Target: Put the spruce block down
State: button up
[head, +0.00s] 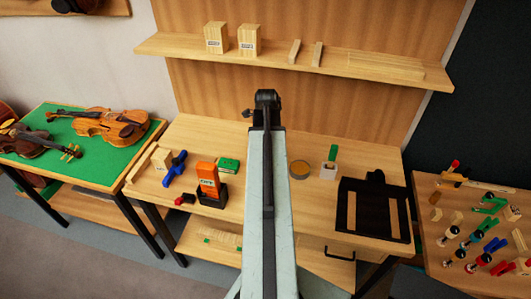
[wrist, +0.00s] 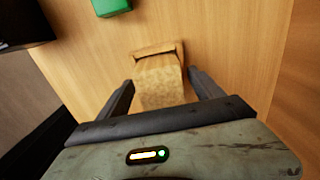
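In the wrist view a pale wooden block, taken to be the spruce block (wrist: 158,82), lies between the two black fingers of my gripper (wrist: 160,76). The fingertips flank it closely, the left one nearly at its edge and the right one with a thin gap. Whether they press on it is unclear. A browner wooden piece or edge (wrist: 155,49) shows at its far end. The near end is hidden by my gripper body. Whether the block rests on the bench (wrist: 235,45) is unclear. In the head view my arm hides the block and the fingers.
Left of my arm stand an orange item (head: 207,178) in a black holder, a green box (head: 229,165) and a blue tool (head: 175,168). A shelf (head: 365,72) with blocks crosses behind.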

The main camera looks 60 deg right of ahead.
notch_tip(320, 180, up, 12)
jog(key=p, duration=1.2)
jog(key=shift+r, duration=0.15)
jog(key=w+a+n, duration=0.9)
jog(key=w+a, duration=0.1)
jog(key=a, duration=0.3)
jog(key=w+a+n, duration=0.9)
jog(key=a, duration=0.5)
jog(key=w+a+n, duration=0.2)
jog(key=a+n, duration=1.2)
jog(key=a, duration=0.9)
jog(key=shift+w+n, duration=0.3)
jog(key=shift+w, duration=0.1)
